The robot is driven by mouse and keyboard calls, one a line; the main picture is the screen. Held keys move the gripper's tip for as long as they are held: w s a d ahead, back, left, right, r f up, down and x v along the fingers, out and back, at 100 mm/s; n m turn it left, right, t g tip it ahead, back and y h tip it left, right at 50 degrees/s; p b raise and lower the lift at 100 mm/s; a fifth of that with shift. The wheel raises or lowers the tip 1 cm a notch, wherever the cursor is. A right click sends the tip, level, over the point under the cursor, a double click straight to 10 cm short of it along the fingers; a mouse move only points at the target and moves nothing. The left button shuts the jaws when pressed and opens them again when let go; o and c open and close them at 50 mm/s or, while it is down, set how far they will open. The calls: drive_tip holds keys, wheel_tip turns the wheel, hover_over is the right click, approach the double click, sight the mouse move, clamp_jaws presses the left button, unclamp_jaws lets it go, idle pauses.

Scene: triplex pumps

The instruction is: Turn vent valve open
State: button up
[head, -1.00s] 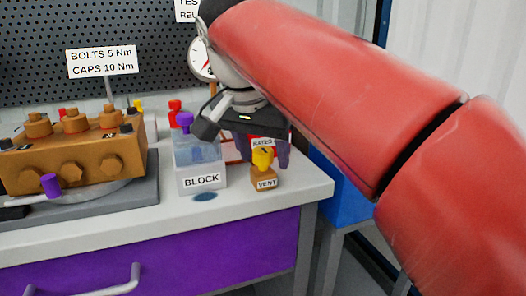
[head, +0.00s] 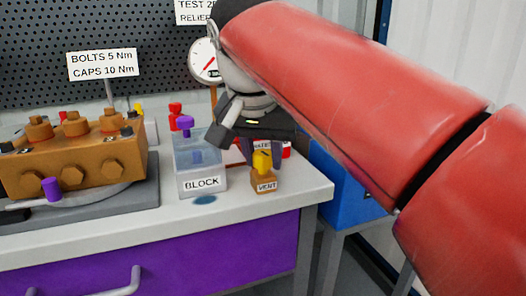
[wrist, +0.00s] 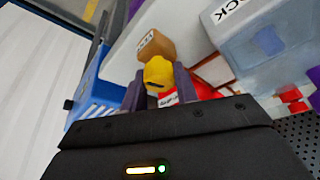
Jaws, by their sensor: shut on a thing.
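The vent valve has a yellow handle (head: 262,161) on a small brown block (head: 264,185) labelled VENT, near the front right corner of the bench. My gripper (head: 262,158) reaches down over the handle, with one dark finger on each side of it. The wrist view shows the yellow handle (wrist: 158,72) held between the fingers of my gripper (wrist: 159,82), with the brown block (wrist: 155,44) beyond. The gripper is shut on the handle. The fingers and palm hide part of the handle's shape.
A clear box (head: 201,165) labelled BLOCK with a purple knob stands left of the valve. A brown pump (head: 70,160) sits further left on a grey plate. A red-and-white thing (head: 286,150) is behind my gripper. A blue bin (head: 345,187) stands right of the bench.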

drive_tip(key=n+y+p, duration=0.1)
drive_tip(key=n, duration=0.3)
drive_tip(key=shift+r+n+y, duration=0.1)
drive_tip(key=shift+n+y, duration=0.2)
drive_tip(key=shift+y, duration=0.1)
drive_tip(key=n+y+p, duration=0.1)
drive_tip(key=n, duration=0.2)
drive_tip(key=shift+n, duration=0.3)
drive_tip(key=n+y+p, duration=0.1)
drive_tip(key=n, duration=0.3)
drive_tip(key=shift+g+y+p, duration=0.35)
drive_tip(key=shift+g+y, duration=0.05)
drive_tip(key=shift+n+g+y+p, duration=0.4)
drive_tip(key=shift+n+g, duration=0.1)
drive_tip(key=shift+n, duration=1.3)
drive_tip(key=o, duration=1)
